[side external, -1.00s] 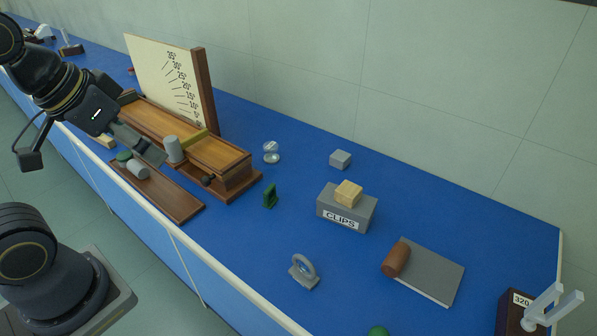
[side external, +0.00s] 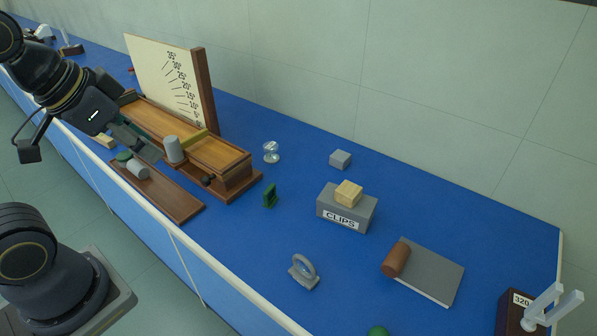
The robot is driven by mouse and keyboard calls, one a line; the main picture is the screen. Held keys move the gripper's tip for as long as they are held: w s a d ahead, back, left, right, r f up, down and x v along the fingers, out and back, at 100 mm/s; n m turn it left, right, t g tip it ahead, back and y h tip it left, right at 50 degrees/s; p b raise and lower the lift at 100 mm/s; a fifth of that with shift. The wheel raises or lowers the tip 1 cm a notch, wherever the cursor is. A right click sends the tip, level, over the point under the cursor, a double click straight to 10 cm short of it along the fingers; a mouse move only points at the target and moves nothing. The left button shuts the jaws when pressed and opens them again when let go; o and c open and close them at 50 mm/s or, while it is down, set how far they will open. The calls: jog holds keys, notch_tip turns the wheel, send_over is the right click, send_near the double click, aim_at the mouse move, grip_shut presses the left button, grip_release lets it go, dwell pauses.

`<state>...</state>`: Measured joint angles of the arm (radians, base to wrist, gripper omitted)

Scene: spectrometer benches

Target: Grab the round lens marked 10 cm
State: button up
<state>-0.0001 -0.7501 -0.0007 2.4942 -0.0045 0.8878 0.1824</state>
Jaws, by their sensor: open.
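A round lens in a grey ring mount (side external: 303,268) stands upright on a small grey base on the blue bench, at the lower middle. A clear glass round piece on a small stand (side external: 271,151) is farther back. I cannot read a 10 cm mark on either one. My gripper (side external: 148,150) is open at the left, above the wooden tray, and well apart from both round pieces. Its fingers partly cover what lies behind them.
A wooden bench instrument (side external: 225,170) with a scale board (side external: 160,75) stands behind my gripper. A wooden tray (side external: 175,202) holds grey and green pieces. A CLIPS box (side external: 360,212), grey book (side external: 440,275) and green piece (side external: 269,196) lie right. Bare blue surface surrounds the ring mount.

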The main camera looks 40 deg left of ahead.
jog(key=w+d+r+m, duration=0.1)
jog(key=w+d+m, duration=0.35)
jog(key=m, duration=0.35)
jog(key=m+g+h, duration=0.5)
jog(key=m+g, duration=0.1)
jog(key=m, duration=0.3)
send_over(311, 279)
jog(key=w+a, duration=0.1)
jog(key=a, duration=0.3)
notch_tip(311, 279, down, 23)
jog(key=shift+w+f, duration=0.1)
jog(key=shift+f, duration=0.1)
jog(key=shift+y, duration=0.3)
jog(key=shift+x, duration=3.2)
jog(key=shift+d, duration=0.1)
jog(key=shift+c, duration=0.2)
grip_shut()
